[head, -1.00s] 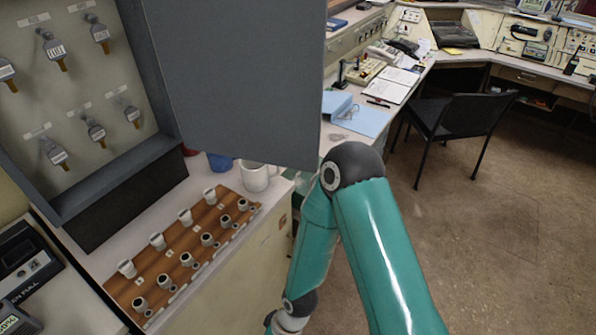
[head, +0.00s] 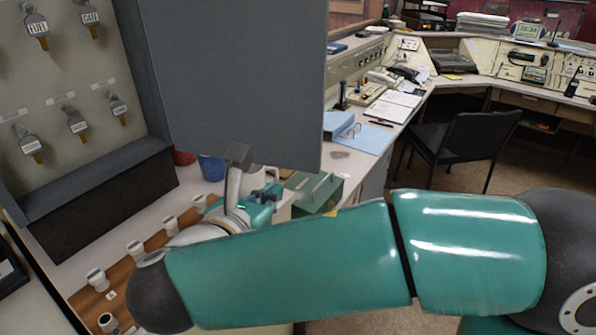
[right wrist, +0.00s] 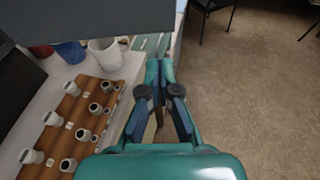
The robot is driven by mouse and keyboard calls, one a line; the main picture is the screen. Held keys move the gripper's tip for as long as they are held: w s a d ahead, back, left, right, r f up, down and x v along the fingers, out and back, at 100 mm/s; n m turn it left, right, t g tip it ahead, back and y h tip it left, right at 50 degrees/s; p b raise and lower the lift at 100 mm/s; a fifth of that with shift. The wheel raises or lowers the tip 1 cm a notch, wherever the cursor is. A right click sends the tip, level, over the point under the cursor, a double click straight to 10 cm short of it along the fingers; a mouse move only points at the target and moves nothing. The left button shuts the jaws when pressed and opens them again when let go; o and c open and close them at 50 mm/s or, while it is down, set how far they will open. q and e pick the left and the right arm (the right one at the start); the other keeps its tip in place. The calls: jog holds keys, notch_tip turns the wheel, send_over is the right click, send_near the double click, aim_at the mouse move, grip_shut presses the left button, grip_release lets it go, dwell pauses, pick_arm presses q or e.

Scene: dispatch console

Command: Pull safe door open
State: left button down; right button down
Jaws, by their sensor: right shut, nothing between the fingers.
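The grey safe (head: 145,160) stands at the left on the counter, with labelled keys hanging inside. Its grey door (head: 245,80) stands swung out, so the inside shows; the door's upper part runs out of the picture. In the right wrist view the door's lower part (right wrist: 95,15) crosses the top left. My right gripper (head: 265,195) is below the door's lower edge, beside the white mug, partly hidden by my forearm. In the right wrist view its fingers (right wrist: 160,72) are together and empty, apart from the door. My left gripper is not in view.
A wooden board with several white cups (right wrist: 70,120) lies on the counter below the safe. A white mug (right wrist: 106,55), a blue cup (right wrist: 70,52) and a green box (head: 318,192) stand near the gripper. A black chair (head: 455,140) stands behind on open floor.

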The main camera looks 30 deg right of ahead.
jog(key=p, duration=0.1)
send_near(304, 159)
jog(key=x, duration=0.5)
jog(key=shift+d, duration=0.15)
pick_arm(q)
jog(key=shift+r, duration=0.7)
